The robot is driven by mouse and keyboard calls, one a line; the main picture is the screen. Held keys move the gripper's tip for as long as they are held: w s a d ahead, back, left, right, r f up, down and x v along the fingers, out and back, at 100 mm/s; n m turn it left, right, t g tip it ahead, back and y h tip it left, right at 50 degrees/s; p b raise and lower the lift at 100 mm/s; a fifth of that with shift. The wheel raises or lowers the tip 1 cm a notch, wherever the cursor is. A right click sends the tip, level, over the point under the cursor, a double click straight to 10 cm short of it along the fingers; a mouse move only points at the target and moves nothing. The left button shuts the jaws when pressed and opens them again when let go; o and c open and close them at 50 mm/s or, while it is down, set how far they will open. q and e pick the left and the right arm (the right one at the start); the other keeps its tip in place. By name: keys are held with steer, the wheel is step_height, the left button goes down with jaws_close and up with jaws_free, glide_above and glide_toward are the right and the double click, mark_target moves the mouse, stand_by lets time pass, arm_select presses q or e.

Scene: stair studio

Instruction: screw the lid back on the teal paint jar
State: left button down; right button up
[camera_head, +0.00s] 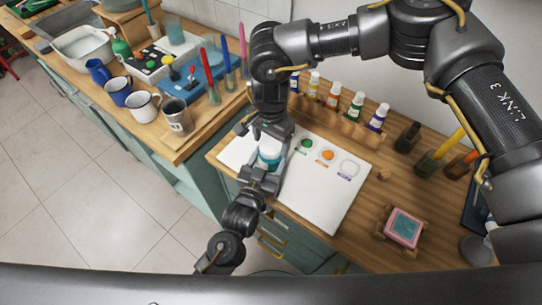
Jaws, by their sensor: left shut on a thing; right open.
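The teal paint jar (270,158) stands over the white sheet near the front edge of the wooden worktop. My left gripper (265,170) comes in from below and is shut on the jar. My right gripper (272,135) reaches down from above and is open right over the jar's top. The two grippers cover much of the jar. I cannot tell whether the lid is on the jar or between the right gripper's fingers; the lid is not clearly visible.
The white sheet (325,200) carries green and orange paint spots. Several small paint bottles (357,105) stand in a wooden rack behind. A pink-and-teal block (404,227) sits at right. Mugs (143,105) and upright coloured tools (210,75) crowd the left counter.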

steer(key=shift+f, duration=0.3)
steer(key=shift+c, duration=0.3)
